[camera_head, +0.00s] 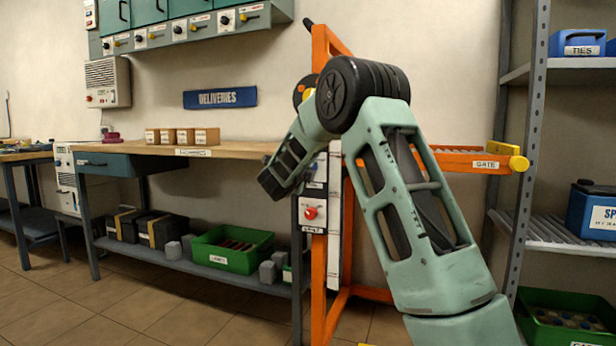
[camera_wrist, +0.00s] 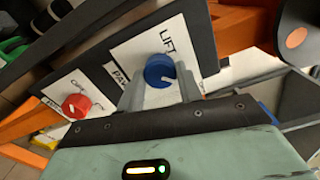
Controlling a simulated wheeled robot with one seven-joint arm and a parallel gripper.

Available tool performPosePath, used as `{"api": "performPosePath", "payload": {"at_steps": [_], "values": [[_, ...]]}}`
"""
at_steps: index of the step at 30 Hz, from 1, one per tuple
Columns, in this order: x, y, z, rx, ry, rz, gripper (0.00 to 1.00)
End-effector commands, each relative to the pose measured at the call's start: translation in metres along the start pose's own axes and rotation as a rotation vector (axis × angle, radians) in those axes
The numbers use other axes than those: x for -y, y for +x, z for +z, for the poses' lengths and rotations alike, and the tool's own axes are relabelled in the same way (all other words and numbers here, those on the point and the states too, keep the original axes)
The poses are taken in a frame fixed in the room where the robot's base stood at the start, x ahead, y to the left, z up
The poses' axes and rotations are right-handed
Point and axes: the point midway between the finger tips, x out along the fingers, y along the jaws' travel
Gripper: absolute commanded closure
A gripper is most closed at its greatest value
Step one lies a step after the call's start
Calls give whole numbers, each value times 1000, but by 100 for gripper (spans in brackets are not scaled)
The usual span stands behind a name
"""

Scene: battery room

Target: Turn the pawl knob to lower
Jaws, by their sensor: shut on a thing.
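In the wrist view a blue round knob (camera_wrist: 160,70) with a pale pointer mark sits on a white plate (camera_wrist: 128,52). The plate reads "LIFT", partly cut off, and "PAW", partly hidden, so this looks like the pawl knob. My gripper (camera_wrist: 162,88) is shut on the blue knob, one finger on each side. The lower part of the plate is hidden by my gripper. In the head view my arm covers the knob; the gripper end is at the panel on the orange frame (camera_head: 319,280).
A red knob (camera_wrist: 76,105) is on the neighbouring plate; it also shows in the head view (camera_head: 310,212), below my wrist. A bench (camera_head: 240,149) with small boxes stands left. An orange gate arm (camera_head: 470,160) and a grey shelf rack (camera_head: 533,130) stand right.

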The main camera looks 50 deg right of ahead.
Motion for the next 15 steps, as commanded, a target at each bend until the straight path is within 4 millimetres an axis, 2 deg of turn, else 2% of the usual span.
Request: {"api": "performPosePath", "payload": {"at_steps": [15], "values": [[-3, -1, -1, -2, 31, 6, 87]]}}
